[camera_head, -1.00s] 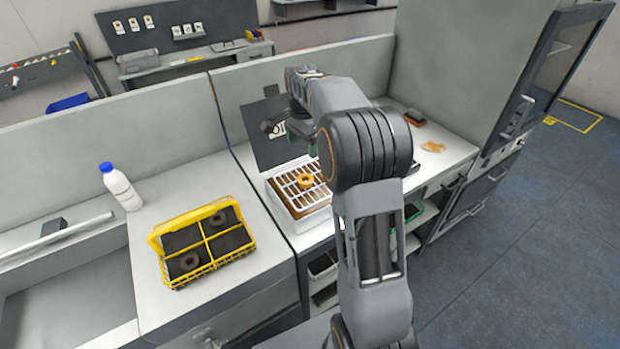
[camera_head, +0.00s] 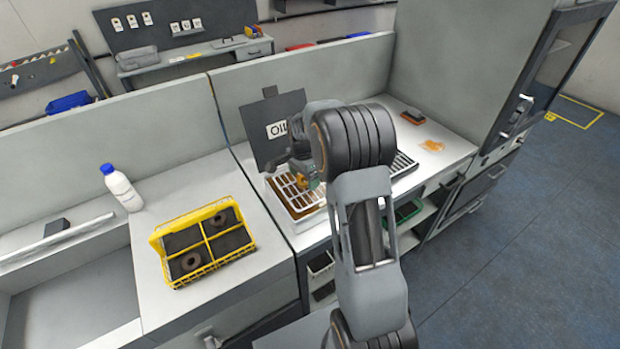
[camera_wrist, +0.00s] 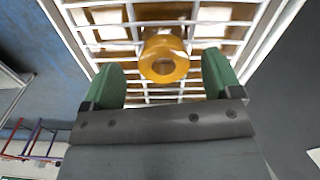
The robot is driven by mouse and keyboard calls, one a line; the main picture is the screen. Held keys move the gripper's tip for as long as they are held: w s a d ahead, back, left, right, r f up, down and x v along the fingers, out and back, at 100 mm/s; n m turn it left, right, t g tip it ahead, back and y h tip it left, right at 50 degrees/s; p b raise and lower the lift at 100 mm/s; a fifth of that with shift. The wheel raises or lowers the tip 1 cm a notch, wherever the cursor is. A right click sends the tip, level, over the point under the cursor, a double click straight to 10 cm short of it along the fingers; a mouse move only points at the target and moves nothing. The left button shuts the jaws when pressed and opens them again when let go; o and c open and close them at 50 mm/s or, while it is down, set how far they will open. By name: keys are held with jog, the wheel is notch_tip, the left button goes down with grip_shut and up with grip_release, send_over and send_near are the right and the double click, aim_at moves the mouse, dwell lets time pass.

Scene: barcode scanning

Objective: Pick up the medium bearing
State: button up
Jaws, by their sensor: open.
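A golden-bronze bearing ring (camera_wrist: 163,47) lies on the white slatted grate (camera_wrist: 112,32) in the wrist view. My gripper (camera_wrist: 162,72) is open, with one green finger to the left of the ring and one to the right, and clear gaps on both sides. Whether the fingertips are level with the ring I cannot tell. In the head view my gripper (camera_head: 308,181) is over the grate of the oil tray (camera_head: 284,192), and the ring is hidden behind it.
A dark panel marked OIL (camera_head: 270,110) stands behind the tray. A white bottle with a blue cap (camera_head: 122,190) stands on the left counter. An orange patch (camera_head: 432,145) and a small dark-and-orange block (camera_head: 412,116) lie to the right.

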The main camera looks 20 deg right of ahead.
jog(key=shift+w+d+f, duration=0.15)
jog(key=shift+f, duration=0.4)
jog(key=shift+w+d, duration=0.1)
jog(key=shift+d, duration=0.1)
jog(key=c, duration=1)
jog(key=shift+a, duration=0.1)
jog(key=shift+c, duration=0.4)
jog(key=shift+r, duration=0.15)
